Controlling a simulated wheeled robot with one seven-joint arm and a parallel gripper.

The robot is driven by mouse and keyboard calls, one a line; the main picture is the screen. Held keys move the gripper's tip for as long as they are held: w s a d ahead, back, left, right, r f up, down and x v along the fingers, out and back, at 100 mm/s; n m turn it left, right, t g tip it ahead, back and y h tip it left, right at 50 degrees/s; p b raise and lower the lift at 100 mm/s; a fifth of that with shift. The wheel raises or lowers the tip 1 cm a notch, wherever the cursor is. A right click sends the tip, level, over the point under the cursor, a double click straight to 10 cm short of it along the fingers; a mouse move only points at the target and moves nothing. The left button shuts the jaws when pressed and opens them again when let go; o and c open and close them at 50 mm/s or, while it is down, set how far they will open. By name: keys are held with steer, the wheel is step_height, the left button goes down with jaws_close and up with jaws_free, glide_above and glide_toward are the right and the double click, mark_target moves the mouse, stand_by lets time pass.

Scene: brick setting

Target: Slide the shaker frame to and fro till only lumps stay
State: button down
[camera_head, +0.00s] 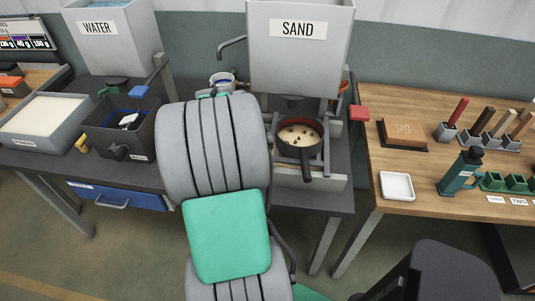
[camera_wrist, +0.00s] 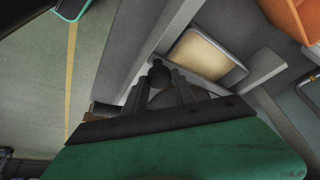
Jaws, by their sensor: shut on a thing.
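The shaker frame (camera_head: 331,160) is a grey frame under the sand hopper (camera_head: 299,62). A round dark sieve pan (camera_head: 321,127) with a reddish inner rim and a dark handle sits in it. Several brown lumps (camera_head: 299,136) lie on a pale surface inside the pan. My arm hides my gripper in the head view. In the wrist view my gripper (camera_wrist: 160,84) is shut on a dark round knob (camera_wrist: 158,72). A grey frame around a pale tan panel (camera_wrist: 203,55) lies just beyond it. I cannot tell whether the knob belongs to the shaker frame.
A water hopper (camera_head: 105,42), a pale-filled tray (camera_head: 18,131) and a black bin (camera_head: 104,134) stand left.

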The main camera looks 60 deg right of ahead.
steer(key=shift+w, duration=0.15)
steer(key=c, duration=1.1)
jaws_free()
steer(key=shift+o, duration=0.2)
steer(key=v, duration=0.8)
steer(key=shift+b, duration=0.4)
steer(key=shift+d, duration=0.1)
